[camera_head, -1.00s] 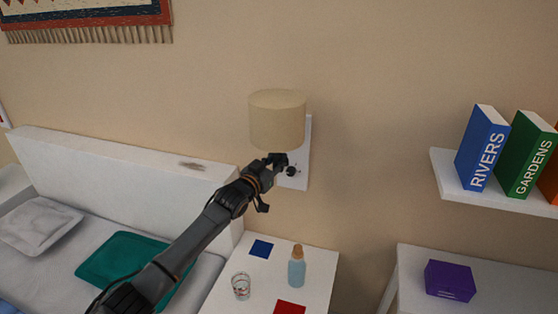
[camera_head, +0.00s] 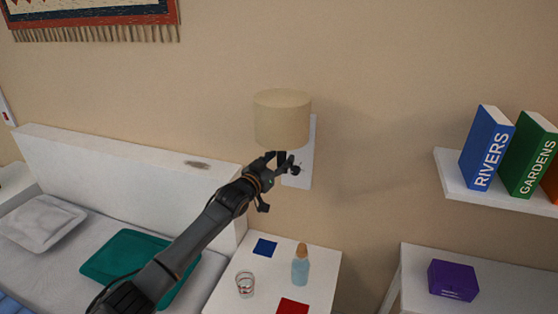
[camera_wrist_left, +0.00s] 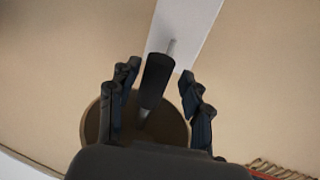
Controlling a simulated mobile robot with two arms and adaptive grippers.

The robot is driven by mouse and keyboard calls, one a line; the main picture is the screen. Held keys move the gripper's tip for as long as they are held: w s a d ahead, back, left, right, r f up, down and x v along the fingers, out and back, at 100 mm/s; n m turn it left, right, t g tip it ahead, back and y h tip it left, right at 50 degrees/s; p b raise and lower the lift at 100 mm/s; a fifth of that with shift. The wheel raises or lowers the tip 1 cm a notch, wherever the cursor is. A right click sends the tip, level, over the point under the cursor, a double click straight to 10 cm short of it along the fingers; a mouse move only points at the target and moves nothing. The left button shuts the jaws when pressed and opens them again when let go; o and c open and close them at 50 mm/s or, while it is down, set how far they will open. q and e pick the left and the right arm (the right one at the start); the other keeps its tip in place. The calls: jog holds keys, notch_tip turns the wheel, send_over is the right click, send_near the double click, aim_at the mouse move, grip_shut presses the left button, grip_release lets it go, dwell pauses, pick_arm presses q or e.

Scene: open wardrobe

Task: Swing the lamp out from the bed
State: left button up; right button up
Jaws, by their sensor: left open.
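The lamp (camera_head: 282,118) has a beige drum shade and is mounted on a white wall plate (camera_head: 307,160) above the bedside table. My left gripper (camera_head: 277,162) is open just below the shade, in front of the plate. In the left wrist view, my open gripper (camera_wrist_left: 157,95) has a finger on each side of a dark cylindrical lamp part (camera_wrist_left: 156,78), with gaps showing. A thin rod runs from that part toward the plate, and the round shade (camera_wrist_left: 95,122) shows behind it. The bed (camera_head: 110,215) is at left. My right gripper is not in view.
The bedside table (camera_head: 225,290) below my left arm holds a glass (camera_head: 245,284), a bottle (camera_head: 300,265), a blue square (camera_head: 264,247) and a red square (camera_head: 292,307). A shelf (camera_head: 455,180) with books is at right. The wall between lamp and shelf is clear.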

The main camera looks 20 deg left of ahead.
pick_arm(q)
jog(key=shift+w+d, duration=0.1)
jog(key=s+a, duration=0.2)
jog(key=s, duration=1)
jog(key=shift+a, duration=0.25)
